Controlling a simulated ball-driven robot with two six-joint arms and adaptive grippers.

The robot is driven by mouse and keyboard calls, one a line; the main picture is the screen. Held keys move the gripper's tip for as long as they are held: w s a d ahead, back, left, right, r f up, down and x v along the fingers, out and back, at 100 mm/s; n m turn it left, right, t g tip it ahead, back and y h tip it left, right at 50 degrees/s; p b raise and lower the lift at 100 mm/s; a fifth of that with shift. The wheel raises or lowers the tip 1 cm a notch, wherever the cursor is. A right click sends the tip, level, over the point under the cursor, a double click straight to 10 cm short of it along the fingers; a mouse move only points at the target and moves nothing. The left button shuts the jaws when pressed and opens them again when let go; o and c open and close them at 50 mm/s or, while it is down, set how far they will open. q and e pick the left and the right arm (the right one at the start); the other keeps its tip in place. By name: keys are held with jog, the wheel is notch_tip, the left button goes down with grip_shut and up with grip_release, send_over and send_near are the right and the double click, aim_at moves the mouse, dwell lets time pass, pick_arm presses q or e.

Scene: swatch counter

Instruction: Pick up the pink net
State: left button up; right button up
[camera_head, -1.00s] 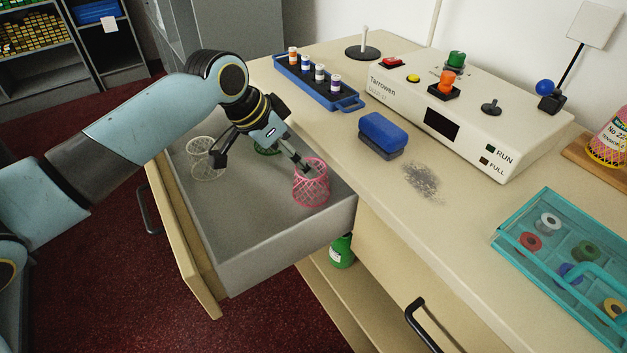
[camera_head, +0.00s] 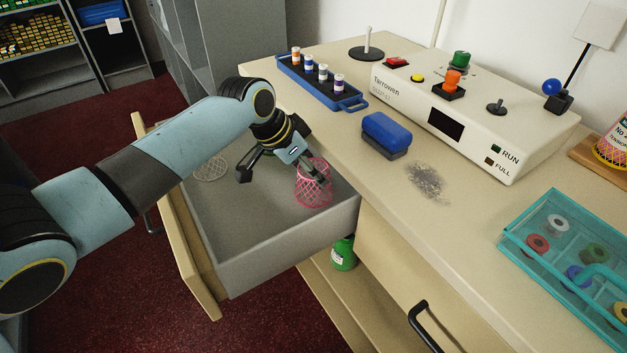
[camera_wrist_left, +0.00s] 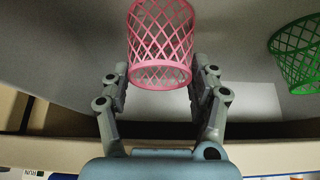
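In the left wrist view the pink net (camera_wrist_left: 160,45) is at the top centre. My left gripper (camera_wrist_left: 158,80) is open, with one finger on each side of the net's near end. A small gap seems to remain beside the fingers; I cannot tell whether either touches. In the head view my left gripper (camera_head: 281,176) is low in the drawer, one fingertip overlapping the net's mesh. My right gripper is not in view.
A white net (camera_head: 209,170) is partly hidden behind my left arm. A green net (camera_wrist_left: 298,55) lies right of the pink one in the wrist view. The drawer wall (camera_head: 290,245) is close to the pink net.

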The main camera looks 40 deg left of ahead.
pick_arm(q)
jog(key=shift+c, duration=0.6)
jog(key=shift+r, duration=0.1)
jog(key=shift+r, duration=0.3)
jog(key=shift+s+a+r, duration=0.15)
jog(key=shift+s+r, duration=0.05)
jog(key=s+a, duration=0.1)
jog(key=s, duration=0.1)
jog(key=s+a, duration=0.1)
jog(key=s, duration=0.2)
jog(key=s+a, duration=0.1)
jog(key=s, duration=0.1)
jog(key=shift+s+p, duration=0.25)
jog(key=shift+p, duration=0.05)
notch_tip(320, 180, up, 14)
jog(key=p, duration=0.2)
jog(key=shift+w, duration=0.25)
jog(key=shift+d+f, duration=0.1)
